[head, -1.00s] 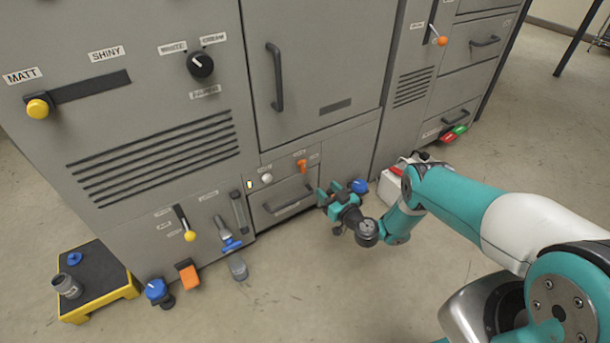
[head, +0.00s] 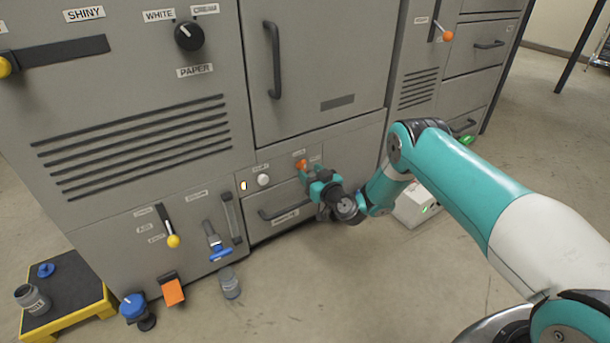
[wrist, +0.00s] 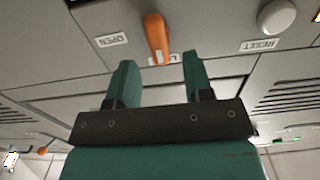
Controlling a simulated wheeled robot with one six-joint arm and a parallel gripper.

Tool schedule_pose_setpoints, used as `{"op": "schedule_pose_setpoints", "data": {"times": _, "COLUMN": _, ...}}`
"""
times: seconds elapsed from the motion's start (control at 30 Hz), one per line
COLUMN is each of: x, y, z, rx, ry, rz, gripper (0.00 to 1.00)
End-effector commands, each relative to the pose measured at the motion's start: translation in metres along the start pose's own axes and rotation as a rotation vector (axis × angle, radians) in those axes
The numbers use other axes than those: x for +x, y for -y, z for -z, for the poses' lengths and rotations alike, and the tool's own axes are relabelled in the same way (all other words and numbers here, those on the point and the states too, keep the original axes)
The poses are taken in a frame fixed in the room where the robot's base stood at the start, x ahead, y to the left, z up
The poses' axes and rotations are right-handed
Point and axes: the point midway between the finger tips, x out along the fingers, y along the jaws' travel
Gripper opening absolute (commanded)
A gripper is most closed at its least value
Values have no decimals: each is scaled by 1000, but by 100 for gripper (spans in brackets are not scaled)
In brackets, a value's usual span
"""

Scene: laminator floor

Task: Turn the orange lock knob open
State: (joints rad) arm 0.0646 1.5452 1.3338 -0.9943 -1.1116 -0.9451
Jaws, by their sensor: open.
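The orange lock knob (head: 301,164) sits on the grey machine front, above the right part of a low drawer. In the wrist view the orange knob (wrist: 156,38) is a long handle, slightly tilted, between an OPEN label (wrist: 110,40) on the left and a partly hidden label to its right. My gripper (head: 312,178) is just below the knob in the head view. In the wrist view my gripper (wrist: 158,75) is open, its two green fingers pointing at the knob. The knob's lower end shows between the fingertips, and nothing is held.
A white RESET button (wrist: 277,17) is near the knob; in the head view the white button (head: 263,180) is left of it. The drawer handle (head: 284,208) juts out below. A white box (head: 415,208) stands on the floor at right.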

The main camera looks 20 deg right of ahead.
Motion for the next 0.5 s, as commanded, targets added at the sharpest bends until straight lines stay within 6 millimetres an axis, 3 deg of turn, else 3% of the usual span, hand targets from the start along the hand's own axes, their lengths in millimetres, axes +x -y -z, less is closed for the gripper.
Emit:
{"op": "schedule_pose_setpoints", "data": {"times": 0.2, "x": 26, "y": 1, "z": -1, "rx": -2, "ry": -2, "rz": 3, "gripper": 47}}
{"op": "schedule_pose_setpoints", "data": {"times": 0.5, "x": 37, "y": -1, "z": 1, "rx": 1, "ry": -1, "rz": -2, "gripper": 47}}
